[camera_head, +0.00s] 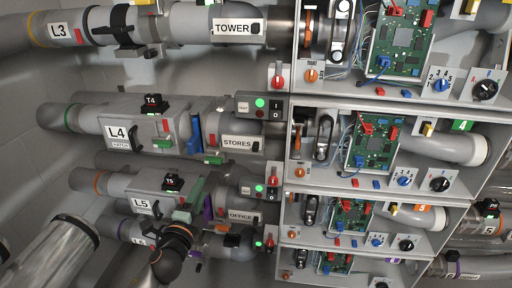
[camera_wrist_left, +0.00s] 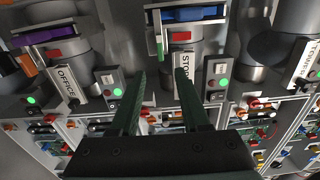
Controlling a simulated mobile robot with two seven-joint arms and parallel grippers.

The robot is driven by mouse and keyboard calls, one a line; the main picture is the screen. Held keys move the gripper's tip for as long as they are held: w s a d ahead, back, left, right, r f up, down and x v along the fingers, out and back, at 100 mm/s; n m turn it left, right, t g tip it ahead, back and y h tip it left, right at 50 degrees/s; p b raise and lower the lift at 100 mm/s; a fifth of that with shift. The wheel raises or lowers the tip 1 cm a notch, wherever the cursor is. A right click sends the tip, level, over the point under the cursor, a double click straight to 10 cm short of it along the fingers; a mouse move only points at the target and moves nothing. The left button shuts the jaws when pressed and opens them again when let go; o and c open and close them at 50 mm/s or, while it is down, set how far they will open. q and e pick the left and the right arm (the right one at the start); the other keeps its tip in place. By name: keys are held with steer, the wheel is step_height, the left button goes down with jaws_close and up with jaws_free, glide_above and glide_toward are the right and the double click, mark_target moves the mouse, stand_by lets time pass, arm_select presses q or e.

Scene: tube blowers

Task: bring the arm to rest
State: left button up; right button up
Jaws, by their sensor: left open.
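My left arm (camera_head: 166,264) comes up from the lower left in the head view. My left gripper (camera_head: 188,204) is in front of the L5 pipe, left of the OFFICE label (camera_head: 241,216). Whether the fingers touch anything is hard to tell. My right gripper is not in view.
Pipes L3 (camera_head: 60,30), L4 (camera_head: 118,132) and L5 (camera_head: 140,206) run across the left. Shelves with circuit boards (camera_head: 398,40), knobs and switches fill the right. The OFFICE label (camera_wrist_left: 67,87) is near the left finger.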

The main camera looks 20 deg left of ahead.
arm_select(q)
steer(key=s+d+f+n+g+h+p, duration=0.5)
steer(key=s+d+f+n+g, duration=0.3)
steer(key=s+d+f+n, duration=0.4)
steer(key=s+d+f+h, duration=0.1)
steer(key=s+d+f, duration=0.4)
steer(key=s+f, duration=0.2)
steer(key=shift+s+d+f+n, duration=0.25)
steer(key=shift+s+d+n, duration=0.1)
steer(key=shift+s, duration=0.65)
